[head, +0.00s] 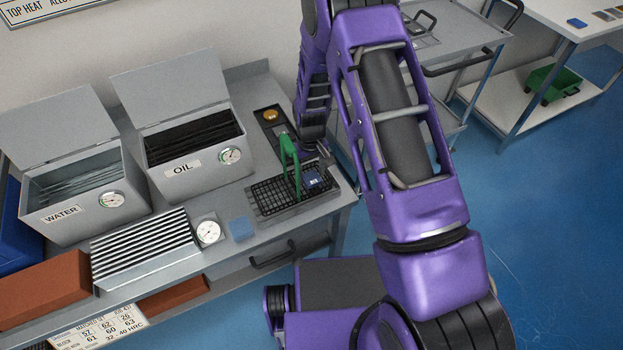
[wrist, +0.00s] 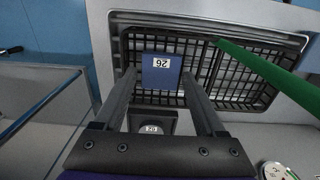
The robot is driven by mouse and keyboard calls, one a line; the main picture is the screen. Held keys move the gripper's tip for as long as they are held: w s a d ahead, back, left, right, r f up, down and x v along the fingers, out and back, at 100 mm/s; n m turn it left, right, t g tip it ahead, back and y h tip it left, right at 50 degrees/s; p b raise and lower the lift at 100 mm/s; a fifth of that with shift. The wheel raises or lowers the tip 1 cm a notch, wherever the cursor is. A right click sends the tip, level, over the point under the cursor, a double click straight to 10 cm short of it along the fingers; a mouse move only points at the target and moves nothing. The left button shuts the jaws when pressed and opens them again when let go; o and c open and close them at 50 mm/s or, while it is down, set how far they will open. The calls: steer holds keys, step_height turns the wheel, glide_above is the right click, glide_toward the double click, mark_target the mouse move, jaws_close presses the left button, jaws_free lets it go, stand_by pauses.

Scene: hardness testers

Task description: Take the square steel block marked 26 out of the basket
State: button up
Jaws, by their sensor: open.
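The square block marked 26 (wrist: 161,70) has a blue face with a white label. It lies in the black mesh basket (wrist: 207,75), and its label reads upside down in the wrist view. In the head view the block (head: 313,181) is at the right part of the basket (head: 268,197). My gripper (wrist: 159,77) is open, with one finger on each side of the block in the wrist view. I cannot tell whether the fingers touch it or are still above it. In the head view my gripper (head: 324,152) is just behind the block, partly hidden by my arm.
The basket's green handle (head: 289,160) stands upright, left of my gripper. A dark piece (wrist: 150,117) with a round label lies behind the basket. The OIL tank (head: 185,165), WATER tank (head: 70,185), dial gauge (head: 208,232) and blue pad (head: 241,229) are on the left.

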steer(key=shift+c, duration=0.3)
jaws_close()
steer(key=shift+r, duration=0.15)
